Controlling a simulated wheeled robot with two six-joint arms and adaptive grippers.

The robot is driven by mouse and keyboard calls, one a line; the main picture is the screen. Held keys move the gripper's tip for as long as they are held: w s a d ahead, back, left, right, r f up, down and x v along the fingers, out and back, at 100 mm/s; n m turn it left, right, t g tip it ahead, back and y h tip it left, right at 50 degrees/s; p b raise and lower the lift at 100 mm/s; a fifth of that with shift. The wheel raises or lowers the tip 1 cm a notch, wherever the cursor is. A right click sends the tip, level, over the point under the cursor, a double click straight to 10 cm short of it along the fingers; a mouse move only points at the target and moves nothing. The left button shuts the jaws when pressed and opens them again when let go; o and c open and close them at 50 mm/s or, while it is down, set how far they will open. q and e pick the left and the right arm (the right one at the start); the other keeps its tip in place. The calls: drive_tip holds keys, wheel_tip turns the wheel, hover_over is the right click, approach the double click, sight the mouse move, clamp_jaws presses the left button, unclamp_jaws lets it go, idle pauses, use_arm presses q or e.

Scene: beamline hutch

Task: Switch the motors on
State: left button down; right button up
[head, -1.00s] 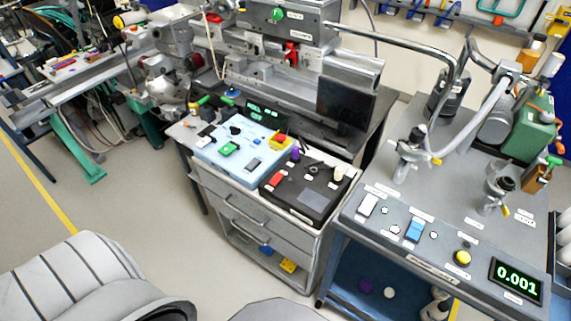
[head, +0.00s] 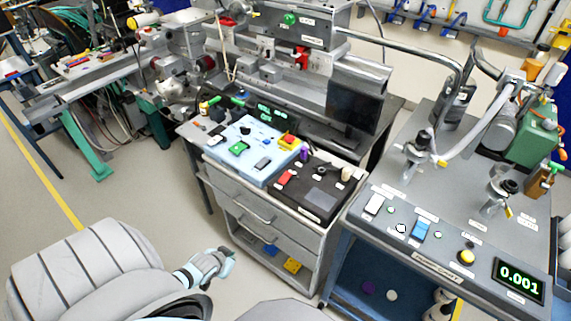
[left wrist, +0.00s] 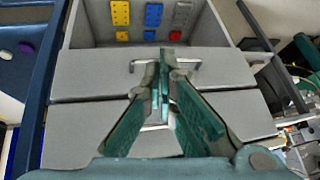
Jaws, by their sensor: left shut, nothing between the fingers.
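A light blue control box (head: 226,153) on the cabinet top carries a green switch (head: 239,148), a black knob, a grey switch (head: 262,164) and a red-and-yellow button (head: 288,141). Beside it a black control box (head: 322,200) has a red switch (head: 285,177). A small display (head: 272,113) behind shows green text, too small to read surely. The labels are too small to show which control is for the motors. My left gripper (head: 230,254) is shut and empty, low in front of the drawers, apart from the controls. Its fingertips (left wrist: 165,55) meet in the left wrist view. My right gripper is out of view.
The cabinet's drawers (head: 250,208) and open lower shelf face me; the shelf holds yellow (head: 292,265) and blue pieces. At right a grey cart (head: 455,190) carries switches, a yellow button (head: 467,256) and a display reading 0.001 (head: 519,279). The floor at left is clear.

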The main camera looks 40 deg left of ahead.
use_arm(q)
drive_tip(key=w+a+r+t, duration=0.2)
drive_tip(key=w+a+r, duration=0.1)
drive_tip(key=w+r, duration=0.55)
drive_tip(key=w+d+r+t, duration=0.1)
drive_tip(key=w+r, duration=0.2)
drive_tip(key=r, duration=0.3)
drive_tip(key=w+d+r+m+t+h, duration=0.1)
drive_tip(key=w+r, duration=0.2)
drive_tip(key=r, duration=0.4)
drive_tip(key=w+d+r+t+h, duration=0.1)
drive_tip(key=w+d+r, duration=0.1)
drive_tip(key=w+r, duration=0.2)
wheel_tip(320, 180, up, 3)
drive_tip(key=shift+r+t, duration=0.15)
drive_tip(key=shift+t, duration=0.15)
drive_tip(key=shift+w, duration=0.1)
